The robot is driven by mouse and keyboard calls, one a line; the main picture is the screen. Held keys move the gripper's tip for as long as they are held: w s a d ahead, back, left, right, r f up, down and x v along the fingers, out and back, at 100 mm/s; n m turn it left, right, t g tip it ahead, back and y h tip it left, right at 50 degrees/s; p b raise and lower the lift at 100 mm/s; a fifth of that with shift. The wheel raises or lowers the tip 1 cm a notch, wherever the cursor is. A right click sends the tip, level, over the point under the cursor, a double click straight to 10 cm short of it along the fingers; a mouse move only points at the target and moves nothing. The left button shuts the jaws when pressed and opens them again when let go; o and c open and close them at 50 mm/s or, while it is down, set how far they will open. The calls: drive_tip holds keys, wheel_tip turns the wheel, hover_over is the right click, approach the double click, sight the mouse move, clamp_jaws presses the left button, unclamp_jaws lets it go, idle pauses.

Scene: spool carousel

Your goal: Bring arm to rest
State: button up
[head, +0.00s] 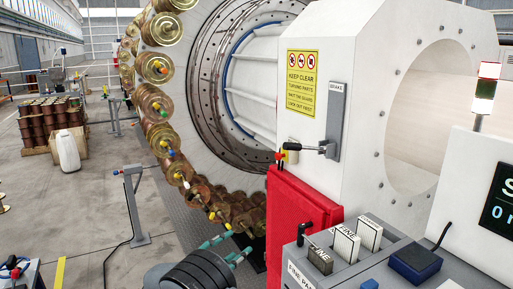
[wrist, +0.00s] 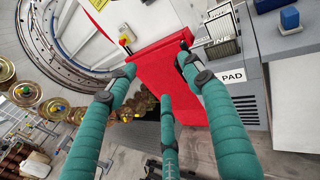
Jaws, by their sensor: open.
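My gripper (head: 229,247) shows at the bottom middle of the head view, a dark body with teal fingers. In the wrist view my gripper (wrist: 158,66) has its teal fingers spread apart, with nothing between them. It is open and empty. Behind the fingers is a red panel (wrist: 158,62), which also shows in the head view (head: 298,212) below the white housing. From these views I cannot tell how far the fingertips are from it. The rest of my arm is mostly out of view.
The big carousel ring (head: 207,85) carries several copper spools (head: 163,68) along its rim. A brake lever (head: 308,148) sticks out from the housing (head: 362,75). A grey control console (head: 372,262) stands at lower right. A post (head: 134,205) stands left; open floor (head: 65,215) lies beyond.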

drive_tip(key=s+d+f+m+g+y+p, duration=0.25)
drive_tip(key=s+f+m+g+p, duration=0.3)
drive_tip(key=m+g, duration=0.5)
drive_tip(key=s+a+r+m+g+y+p, duration=0.1)
drive_tip(key=a+r+m+y, duration=0.1)
drive_tip(key=a, duration=0.4)
drive_tip(key=s+a+r+m+g+y+p, duration=0.2)
drive_tip(key=a+m+y, duration=0.1)
drive_tip(key=a+y, duration=0.2)
drive_tip(key=shift+s+a, duration=0.15)
drive_tip(key=shift+a, duration=0.8)
drive_tip(key=shift+d+m+g, duration=0.1)
drive_tip(key=shift+m+g, duration=0.15)
